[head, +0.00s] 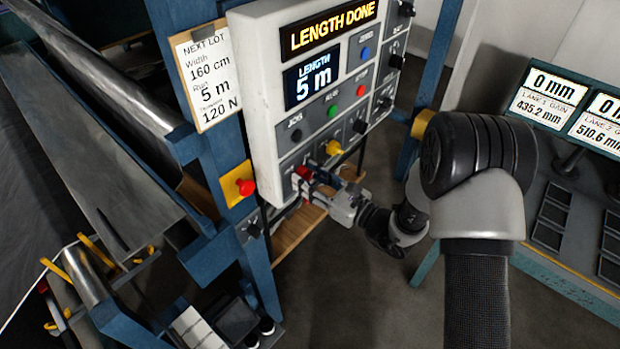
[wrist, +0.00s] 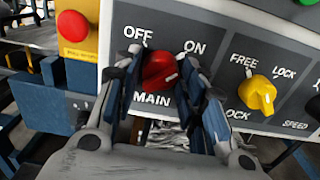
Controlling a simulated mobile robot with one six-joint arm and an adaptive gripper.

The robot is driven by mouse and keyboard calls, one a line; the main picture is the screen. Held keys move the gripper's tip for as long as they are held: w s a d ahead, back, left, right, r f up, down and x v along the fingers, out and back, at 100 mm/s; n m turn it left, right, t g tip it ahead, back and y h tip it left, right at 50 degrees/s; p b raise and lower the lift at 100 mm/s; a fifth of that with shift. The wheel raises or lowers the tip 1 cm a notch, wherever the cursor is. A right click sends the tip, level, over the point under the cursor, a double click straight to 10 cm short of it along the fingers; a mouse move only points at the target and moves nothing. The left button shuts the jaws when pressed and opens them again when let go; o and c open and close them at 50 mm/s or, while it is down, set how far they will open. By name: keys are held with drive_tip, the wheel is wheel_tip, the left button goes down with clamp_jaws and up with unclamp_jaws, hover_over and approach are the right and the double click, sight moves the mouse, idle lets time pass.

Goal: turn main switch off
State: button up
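The main switch is a red knob (wrist: 160,72) under the words OFF, at upper left, and ON, at upper right, with MAIN printed below. In the head view the red knob (head: 303,172) sits at the lower left of the white control box (head: 262,100). My gripper (wrist: 162,66) has one finger on each side of the knob, its tips close to the panel. I cannot tell whether the fingers press on the knob or stand just clear of it. In the head view my gripper (head: 312,180) partly covers the knob. Which way the knob points is unclear.
A yellow knob (wrist: 258,94) marked FREE and LOCK is right of the switch. A red stop button (wrist: 72,26) on a yellow plate is at left. The display (head: 328,30) reads LENGTH DONE. A blue post (head: 225,180) stands left of the box.

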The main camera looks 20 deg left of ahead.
drive_tip(key=c, duration=0.6)
drive_tip(key=shift+f+n+b, duration=0.1)
drive_tip(key=shift+n+b, duration=0.2)
drive_tip(key=shift+b, duration=0.2)
drive_tip(key=n+b, duration=0.4)
drive_tip(key=b, duration=0.2)
drive_tip(key=shift+f+n, duration=0.15)
drive_tip(key=shift+n, duration=0.15)
drive_tip(key=n+b, duration=0.5)
drive_tip(key=b, duration=0.4)
drive_tip(key=shift+w, duration=0.1)
drive_tip(key=n+b, duration=0.4)
drive_tip(key=shift+r+n+b, duration=0.2)
drive_tip(key=shift+n+b, duration=0.05)
drive_tip(key=shift+n, duration=0.65)
drive_tip(key=shift+r+n+b, duration=0.15)
drive_tip(key=shift+n+b, duration=0.1)
drive_tip(key=shift+n, duration=0.65)
